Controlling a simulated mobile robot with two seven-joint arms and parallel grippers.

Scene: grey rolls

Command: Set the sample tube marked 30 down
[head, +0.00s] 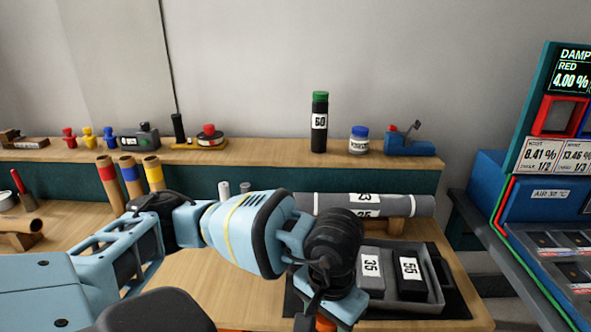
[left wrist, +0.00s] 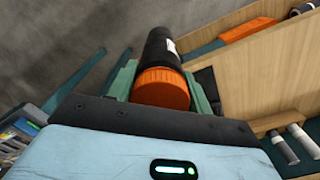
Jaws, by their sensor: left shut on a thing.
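My left gripper (head: 328,312) is at the lower middle of the head view, over the bench beside the grey tray. In the left wrist view the left gripper (left wrist: 165,84) is shut on a black sample tube (left wrist: 160,50) with an orange cap. A white label shows at the tube's edge, but its number is not readable. In the head view my wrist hides most of the tube; only a bit of orange (head: 325,323) shows below it. I cannot tell whether the tube touches anything below. My right gripper is not in view.
A grey tray (head: 440,303) holds blocks marked 35 (head: 371,268) and 55 (head: 410,270). Behind it grey rolls (head: 415,205) lie on a wooden rest. A green-capped tube marked 60 (head: 319,125) stands on the shelf (head: 260,152). Bench left of my wrist (head: 200,285) is bare.

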